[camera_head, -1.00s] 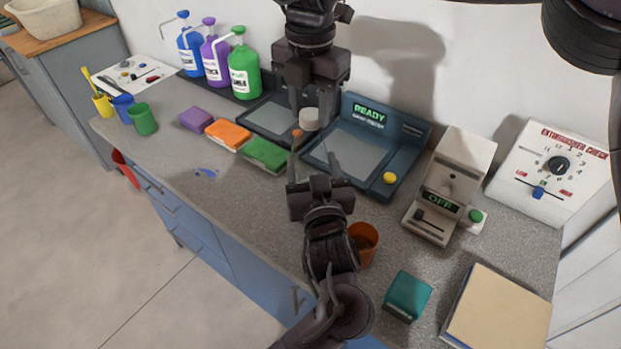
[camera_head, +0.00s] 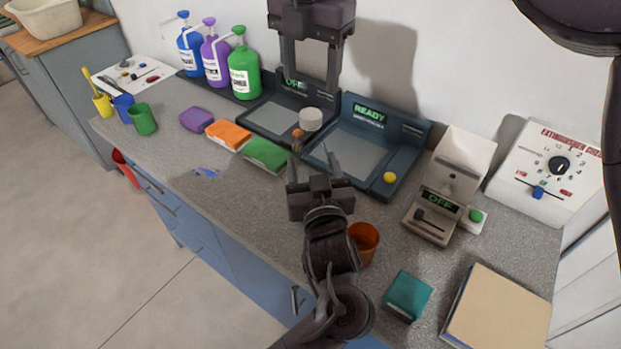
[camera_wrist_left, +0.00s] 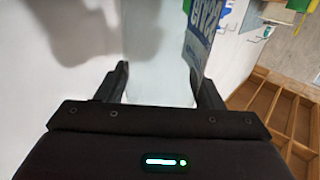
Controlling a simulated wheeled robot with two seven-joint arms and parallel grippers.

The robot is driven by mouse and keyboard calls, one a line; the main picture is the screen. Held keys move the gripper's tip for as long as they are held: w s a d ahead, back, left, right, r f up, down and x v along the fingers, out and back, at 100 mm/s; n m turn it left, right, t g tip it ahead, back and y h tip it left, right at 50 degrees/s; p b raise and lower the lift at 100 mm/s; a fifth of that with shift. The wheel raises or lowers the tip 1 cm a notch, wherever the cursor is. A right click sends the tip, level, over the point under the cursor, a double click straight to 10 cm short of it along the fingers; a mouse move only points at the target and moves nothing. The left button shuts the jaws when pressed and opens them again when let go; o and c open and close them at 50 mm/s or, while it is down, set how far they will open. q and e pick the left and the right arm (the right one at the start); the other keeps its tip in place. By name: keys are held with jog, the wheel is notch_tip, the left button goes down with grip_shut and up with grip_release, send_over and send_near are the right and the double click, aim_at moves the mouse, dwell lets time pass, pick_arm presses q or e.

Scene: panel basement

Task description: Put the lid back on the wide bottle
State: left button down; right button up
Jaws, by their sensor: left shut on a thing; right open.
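A small white round lid (camera_head: 311,119) sits level above my left gripper's fingertips, apparently on top of a clear bottle. The bottle's body hardly shows in the head view. Whether the lid is fully seated cannot be seen.
Two dark panel devices, one reading READY (camera_head: 369,112), stand behind the bottle. Blue, purple and green pump bottles (camera_head: 243,75) are at back left. Sponges (camera_head: 266,154), an orange cup (camera_head: 364,241), a teal box (camera_head: 407,294) and an OFF device (camera_head: 440,205) surround the counter's middle.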

jog(key=shift+r, duration=0.3)
pick_arm(q)
jog(key=shift+c, duration=1.5)
grip_release()
jog(key=s+d+p, duration=0.1)
jog(key=s+p, duration=0.2)
jog(key=s, duration=0.4)
jog(key=shift+s, duration=0.35)
pick_arm(e)
notch_tip(320, 180, up, 3)
jog(key=shift+r, duration=0.2)
